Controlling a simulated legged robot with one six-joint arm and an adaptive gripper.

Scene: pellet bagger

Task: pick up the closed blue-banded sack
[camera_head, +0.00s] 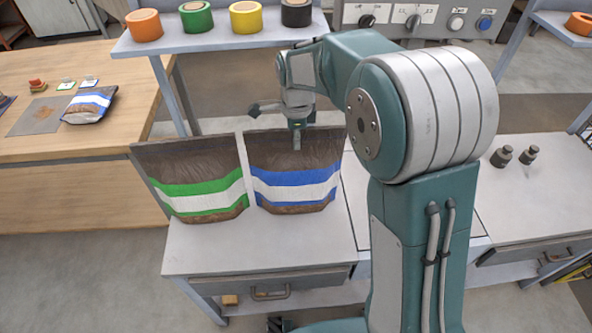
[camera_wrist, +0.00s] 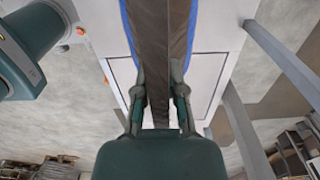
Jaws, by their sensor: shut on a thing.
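An upright brown sack with blue and white bands (camera_head: 294,185) is on the grey bench, right beside a green-banded sack (camera_head: 201,188). My gripper (camera_head: 297,140) is at its top edge, pointing down, with its fingers shut on the sack top. In the wrist view the fingers (camera_wrist: 160,100) press from both sides on the brown sack (camera_wrist: 160,40), whose blue edges show. I cannot tell whether its bottom touches the bench. Another blue-banded sack (camera_head: 91,104) lies on the wooden table at left.
The grey bench (camera_head: 190,254) is clear in front of the sacks. A shelf (camera_head: 190,42) above holds rolls of tape in several colours. A control panel (camera_head: 425,20) is behind. Two metal weights (camera_head: 502,156) stand on the right bench.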

